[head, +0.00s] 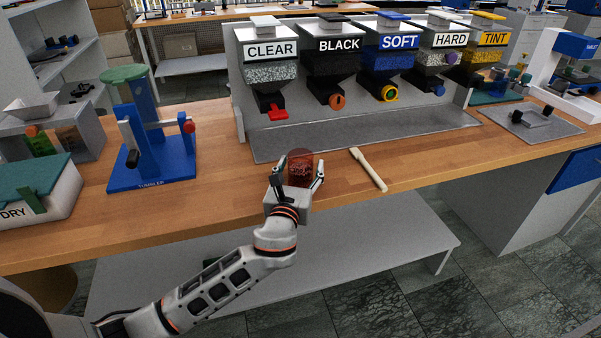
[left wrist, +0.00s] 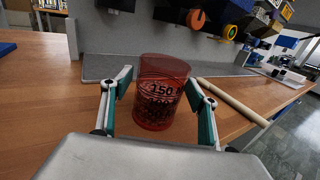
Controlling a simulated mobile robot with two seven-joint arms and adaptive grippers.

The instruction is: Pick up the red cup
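The red cup (head: 300,167) is see-through with dark markings and stands upright on the wooden bench near its front edge. In the left wrist view the red cup (left wrist: 160,92) shows "150" on its side and dark grains low inside. My left gripper (head: 299,176) is open, with one finger on each side of the cup. In the left wrist view the fingers of the left gripper (left wrist: 160,100) flank the cup, with a small gap visible at least on the left side. My right gripper is not in view.
A pale stick (head: 369,169) lies right of the cup. Behind stands a row of labelled dispensers (head: 338,62) over a grey tray (head: 360,134). A blue tumbler stand (head: 153,160) is at left. The wooden bench (head: 225,180) is clear between stand and cup.

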